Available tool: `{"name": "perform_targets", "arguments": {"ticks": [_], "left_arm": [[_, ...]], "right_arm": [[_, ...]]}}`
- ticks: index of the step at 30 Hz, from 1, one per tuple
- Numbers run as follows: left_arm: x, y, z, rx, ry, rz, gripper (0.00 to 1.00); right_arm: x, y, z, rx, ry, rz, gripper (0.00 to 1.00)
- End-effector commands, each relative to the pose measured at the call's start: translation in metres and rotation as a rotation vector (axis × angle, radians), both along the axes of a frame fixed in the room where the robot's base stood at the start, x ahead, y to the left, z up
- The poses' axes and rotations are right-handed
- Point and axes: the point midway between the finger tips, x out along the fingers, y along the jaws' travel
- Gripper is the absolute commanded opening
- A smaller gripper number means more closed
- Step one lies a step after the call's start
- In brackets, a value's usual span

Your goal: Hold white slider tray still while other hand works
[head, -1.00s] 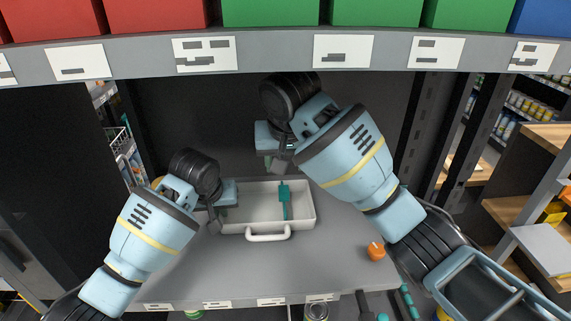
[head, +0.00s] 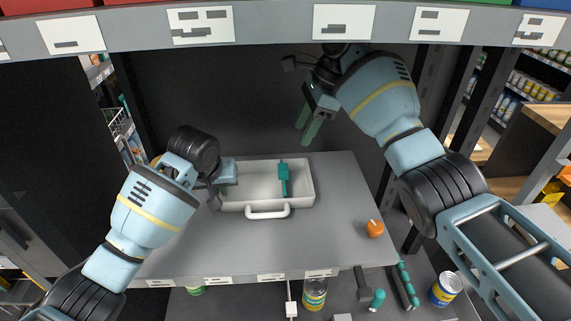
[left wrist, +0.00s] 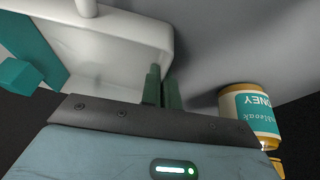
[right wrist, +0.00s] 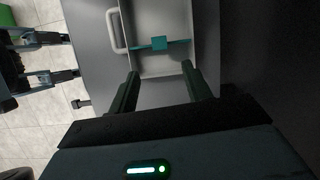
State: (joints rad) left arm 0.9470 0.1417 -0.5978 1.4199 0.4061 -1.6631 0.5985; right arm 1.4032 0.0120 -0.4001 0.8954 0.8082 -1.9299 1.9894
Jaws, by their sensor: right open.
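The white slider tray (head: 233,194) lies on the grey counter, its handle toward the front. A teal slider piece (head: 284,175) sits inside it, right of the middle. My left gripper (head: 216,190) is at the tray's left wall. In the left wrist view its fingers (left wrist: 162,90) are close together at the tray's edge (left wrist: 155,35), apparently clamped on the wall. My right gripper (head: 308,122) is open and empty, raised behind and above the tray. In the right wrist view its fingers (right wrist: 160,88) are spread, with the tray (right wrist: 165,15) beyond them.
A honey jar (left wrist: 250,112) stands near my left gripper. An orange object (head: 375,229) sits on the counter's right side. A dark panel stands behind, and a labelled shelf edge (head: 270,30) runs overhead.

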Motion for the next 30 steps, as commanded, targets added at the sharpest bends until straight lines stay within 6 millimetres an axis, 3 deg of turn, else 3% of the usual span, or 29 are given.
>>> {"name": "perform_targets", "arguments": {"ticks": [14, 30], "left_arm": [[0.0, 0.0, 0.001, -0.001, -0.001, 0.0, 0.0], [0.0, 0.0, 0.001, -0.001, -0.001, 0.0, 0.0]], "right_arm": [[0.001, 0.001, -0.007, 0.03, 0.051, -0.079, 0.49], [0.001, 0.035, -0.089, 0.029, 0.051, -0.077, 0.49]]}}
